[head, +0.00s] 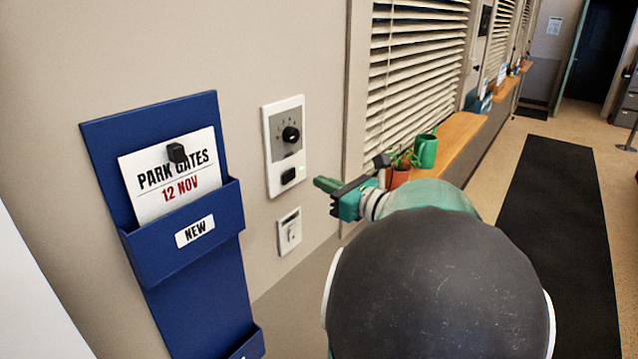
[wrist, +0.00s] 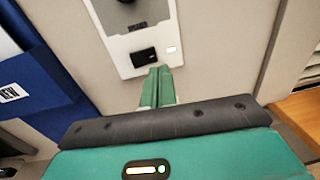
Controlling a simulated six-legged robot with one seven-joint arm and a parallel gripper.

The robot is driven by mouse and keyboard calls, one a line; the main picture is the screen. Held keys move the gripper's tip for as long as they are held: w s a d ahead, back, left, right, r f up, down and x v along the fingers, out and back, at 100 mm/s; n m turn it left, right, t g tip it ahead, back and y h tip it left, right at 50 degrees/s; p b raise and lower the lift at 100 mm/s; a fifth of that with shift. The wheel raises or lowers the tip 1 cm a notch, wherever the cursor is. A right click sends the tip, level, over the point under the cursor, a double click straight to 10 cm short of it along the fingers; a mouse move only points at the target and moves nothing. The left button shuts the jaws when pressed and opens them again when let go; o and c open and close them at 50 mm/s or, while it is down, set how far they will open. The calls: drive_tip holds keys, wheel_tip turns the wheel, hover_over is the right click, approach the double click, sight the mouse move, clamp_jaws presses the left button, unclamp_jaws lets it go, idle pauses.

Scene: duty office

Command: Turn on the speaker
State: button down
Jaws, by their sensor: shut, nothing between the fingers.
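A white wall panel (head: 284,190) carries a round black knob (head: 291,134) with a dial scale and a black rocker switch (head: 288,176) below it. No part of it is legibly marked as the speaker. In the wrist view the rocker switch (wrist: 143,57) sits just beyond my fingertips, with a small bright light (wrist: 171,49) to its right. The knob (wrist: 125,1) is cut off at the top edge. My gripper (head: 322,184) is shut and empty, to the right of the switch in the head view. Its closed green fingers (wrist: 158,72) point at the panel's lower part; contact cannot be told.
A blue wall rack (head: 185,262) with a card hangs left of the panel. A smaller white plate (head: 289,231) is below it. A window with blinds (head: 415,60), a potted plant (head: 399,175) and a green watering can (head: 425,152) on a wooden ledge are to the right.

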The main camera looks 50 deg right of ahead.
drive_tip(key=s+d, duration=0.1)
drive_tip(key=s, duration=0.7)
drive_tip(key=shift+s+d, duration=0.3)
drive_tip(key=shift+d, duration=0.05)
drive_tip(key=shift+s+r, duration=0.1)
